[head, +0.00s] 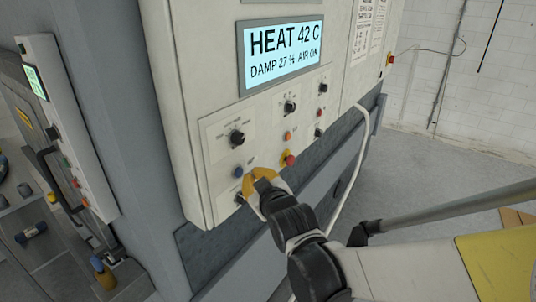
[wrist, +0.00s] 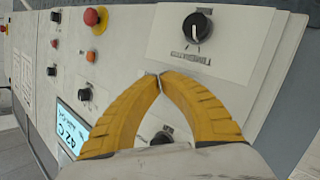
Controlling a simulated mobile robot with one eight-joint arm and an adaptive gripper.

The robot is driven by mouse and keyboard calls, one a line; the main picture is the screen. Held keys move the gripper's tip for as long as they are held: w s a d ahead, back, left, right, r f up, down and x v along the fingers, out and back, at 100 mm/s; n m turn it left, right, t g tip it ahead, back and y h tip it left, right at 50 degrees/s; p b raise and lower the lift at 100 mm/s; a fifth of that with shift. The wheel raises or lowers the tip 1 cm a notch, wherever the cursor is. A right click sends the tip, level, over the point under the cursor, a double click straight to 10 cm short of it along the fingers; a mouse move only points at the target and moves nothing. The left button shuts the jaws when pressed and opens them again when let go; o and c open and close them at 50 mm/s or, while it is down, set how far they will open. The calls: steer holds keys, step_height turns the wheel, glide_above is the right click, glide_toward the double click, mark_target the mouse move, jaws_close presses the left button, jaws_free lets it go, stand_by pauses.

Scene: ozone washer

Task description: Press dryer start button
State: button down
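The dryer's control panel (head: 215,160) is a pale cabinet face with knobs and buttons below a lit display (head: 281,52) reading HEAT 42 C. A round blue button (head: 238,171) sits at lower left, between an upper black knob (head: 237,138) and a lower one. The button labels are too small to read. My gripper (head: 258,178) is at the panel, just right of and below the blue button. In the wrist view its yellow fingers (wrist: 160,75) meet at the tips with nothing between them. The blue button is not visible there; the fingers cover that area. Contact cannot be told.
A red mushroom button on yellow (head: 289,159) is right of my gripper; it also shows in the wrist view (wrist: 95,17). An orange button (head: 288,135) and several knobs are nearby. A white hose (head: 352,170) hangs at right. Another machine panel (head: 65,125) stands at left.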

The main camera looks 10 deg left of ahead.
steer(key=d, duration=0.1)
steer(key=s+d, duration=0.1)
steer(key=d, duration=0.1)
steer(key=s+d, duration=0.1)
steer(key=shift+d, duration=0.25)
steer(key=shift+w, duration=0.1)
stand_by(0.4)
steer(key=s+d+f+m+g+h+b, duration=0.1)
steer(key=s+d+f+m+h+b, duration=0.15)
steer(key=d+f+b, duration=0.5)
steer(key=s+d+f+m+g+h+b, duration=0.1)
steer(key=s+d+f+m+h+b, duration=0.2)
steer(key=d, duration=0.8)
steer(key=s+d+f+m+g+h+b, duration=0.2)
steer(key=s+d+f+m+b, duration=0.4)
steer(key=s+d+f+b, duration=0.3)
steer(key=s+d+f+g, duration=0.1)
steer(key=s+d+f, duration=0.2)
steer(key=s, duration=0.3)
steer(key=shift+d+f+g+h, duration=0.35)
steer(key=shift+d+g, duration=0.05)
steer(key=shift+d, duration=0.4)
